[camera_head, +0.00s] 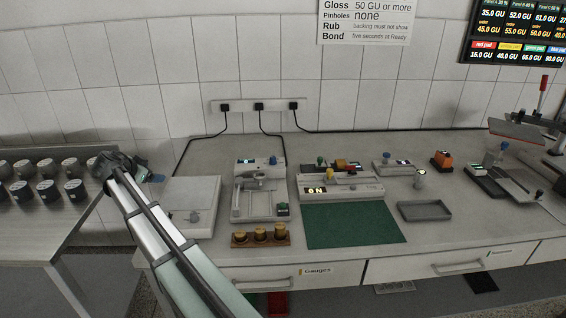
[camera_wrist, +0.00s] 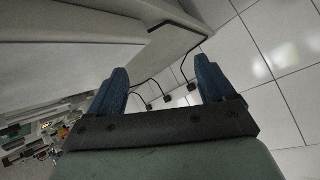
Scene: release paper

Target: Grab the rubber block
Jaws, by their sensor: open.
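My gripper (camera_wrist: 162,84) is open and empty in the wrist view, its two blue fingers wide apart. In the head view my arm reaches up on the left, and its end is by the gap between the left table and the main bench, apart from the small bench items. I cannot tell for certain which item is the rubber block. An orange block with a dark base (camera_head: 441,161) stands at the back right of the bench.
The main bench holds a pale flat device (camera_head: 191,204), a brass weight set (camera_head: 261,236), a green mat (camera_head: 352,226) and a grey tray (camera_head: 425,211). The mat looks bare. Cables run along the wall.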

